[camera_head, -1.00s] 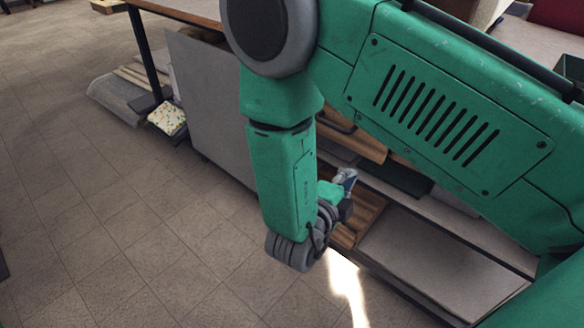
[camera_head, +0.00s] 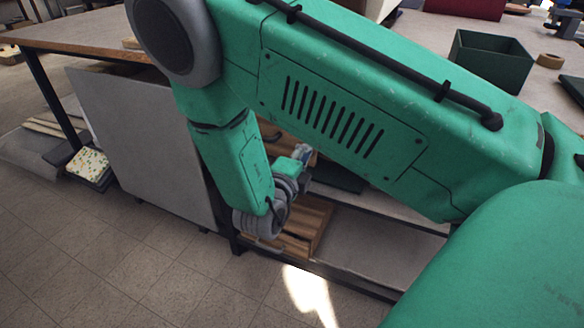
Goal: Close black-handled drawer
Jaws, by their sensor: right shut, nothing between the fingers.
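A wooden drawer unit under the workbench is mostly hidden behind my right arm. Part of its upper wooden drawer (camera_head: 268,130) shows between my arm links, with a dark, handle-like shape beside it. How far that drawer stands out cannot be told. A lower wooden drawer (camera_head: 312,222) shows beneath my right wrist, with a pale handle at its front. My right gripper (camera_head: 303,153) is shut and empty, in front of the unit near the upper drawer; contact cannot be told. My left gripper is not in view.
A grey panel (camera_head: 145,145) stands left of the drawers under the bench top (camera_head: 90,30). A grey low shelf (camera_head: 375,245) lies to the right. A dark green box (camera_head: 490,62) stands on the surface at upper right. The tiled floor (camera_head: 120,265) in front is clear.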

